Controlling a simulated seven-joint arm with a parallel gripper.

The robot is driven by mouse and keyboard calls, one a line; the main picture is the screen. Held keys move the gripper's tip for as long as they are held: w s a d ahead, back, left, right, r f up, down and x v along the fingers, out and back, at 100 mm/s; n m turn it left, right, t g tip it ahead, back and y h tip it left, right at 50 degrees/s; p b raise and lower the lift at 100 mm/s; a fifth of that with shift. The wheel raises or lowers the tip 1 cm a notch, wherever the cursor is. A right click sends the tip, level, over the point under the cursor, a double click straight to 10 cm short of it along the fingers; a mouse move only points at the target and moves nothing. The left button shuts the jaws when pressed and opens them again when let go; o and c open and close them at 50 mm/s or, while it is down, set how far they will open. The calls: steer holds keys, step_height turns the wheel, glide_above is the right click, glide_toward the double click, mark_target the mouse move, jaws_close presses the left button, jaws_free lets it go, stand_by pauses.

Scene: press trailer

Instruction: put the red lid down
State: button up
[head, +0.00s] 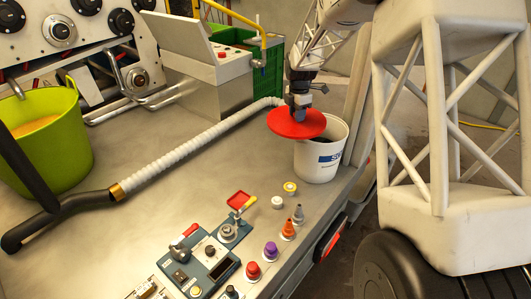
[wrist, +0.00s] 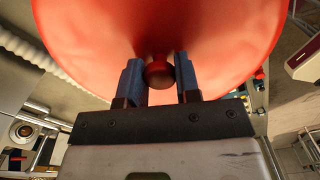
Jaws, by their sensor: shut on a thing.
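The red lid (head: 290,124) is a round disc with a small knob, held over the white bucket (head: 318,163) with blue lettering. My gripper (head: 297,113) is shut on the lid's knob. In the wrist view the two blue fingers (wrist: 159,82) stand on either side of the red knob, and the lid (wrist: 90,30) fills the upper part. In the head view the lid overlaps the left part of the bucket's rim, leaving the right part of the opening visible. I cannot tell whether the lid touches the rim.
A white ribbed hose (head: 200,143) runs across the metal table (head: 135,215) to the left of the bucket. A green bucket (head: 45,140) stands at the far left. Several small bottles and caps, including a purple one (head: 271,251), stand near the front edge by a control box (head: 200,264).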

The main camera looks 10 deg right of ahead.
steer(key=w+a+f, duration=0.2)
steer(key=w+a, duration=1.4)
steer(key=d+f, duration=0.3)
steer(key=f, duration=0.4)
steer(key=d+f, duration=0.3)
steer(key=f, duration=0.4)
steer(key=shift+w+f, duration=0.15)
steer(key=shift+f, duration=3.15)
